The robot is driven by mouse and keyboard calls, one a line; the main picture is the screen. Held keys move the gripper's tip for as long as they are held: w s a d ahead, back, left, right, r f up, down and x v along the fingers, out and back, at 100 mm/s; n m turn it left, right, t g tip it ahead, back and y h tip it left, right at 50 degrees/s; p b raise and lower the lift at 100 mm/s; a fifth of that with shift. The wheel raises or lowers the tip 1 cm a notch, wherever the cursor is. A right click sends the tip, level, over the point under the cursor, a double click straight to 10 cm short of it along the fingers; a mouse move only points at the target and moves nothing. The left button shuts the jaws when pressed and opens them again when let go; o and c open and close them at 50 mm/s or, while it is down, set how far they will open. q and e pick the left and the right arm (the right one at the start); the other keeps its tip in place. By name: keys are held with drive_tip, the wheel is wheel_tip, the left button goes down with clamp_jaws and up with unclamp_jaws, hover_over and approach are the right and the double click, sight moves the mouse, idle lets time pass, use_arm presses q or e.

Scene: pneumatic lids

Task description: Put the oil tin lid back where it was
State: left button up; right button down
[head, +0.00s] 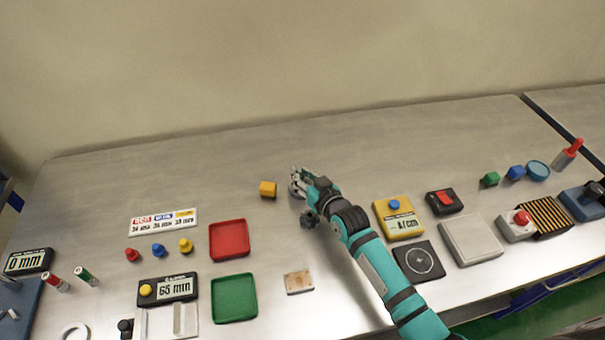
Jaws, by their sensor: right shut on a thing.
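My right gripper (297,182) reaches in from the lower right and is low over the middle of the bench, just right of a yellow block. It is shut on a small grey, rounded thing (296,192), mostly hidden by the fingers. I cannot tell for certain that this is the oil tin lid. A grey can with a red top (566,154) stands at the far right; I cannot tell whether it is the oil tin. My left gripper is not in view.
The yellow block (268,189) is close to the gripper. A red tray (229,240) and a green tray (234,298) lie left. A yellow gauge box (398,218) and a pale square plate (470,240) lie right. The bench (330,150) behind the gripper is clear.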

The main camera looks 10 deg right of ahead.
drive_tip(key=shift+f, duration=0.25)
drive_tip(key=shift+f, duration=0.25)
drive_tip(key=shift+s+f+b, duration=0.2)
drive_tip(key=shift+f+b, duration=0.1)
drive_tip(key=shift+b, duration=0.1)
drive_tip(key=c, duration=1.3)
unclamp_jaws()
drive_tip(key=shift+f, duration=0.2)
drive_tip(key=shift+o, duration=0.2)
drive_tip(key=shift+r+p, duration=0.4)
drive_tip(key=shift+r, duration=0.15)
drive_tip(key=v, duration=0.4)
drive_tip(key=b+v, duration=0.1)
drive_tip(key=v, duration=0.6)
drive_tip(key=shift+s+d+r+b, duration=0.1)
drive_tip(key=shift+s+r+b, duration=0.2)
drive_tip(key=shift+r, duration=0.15)
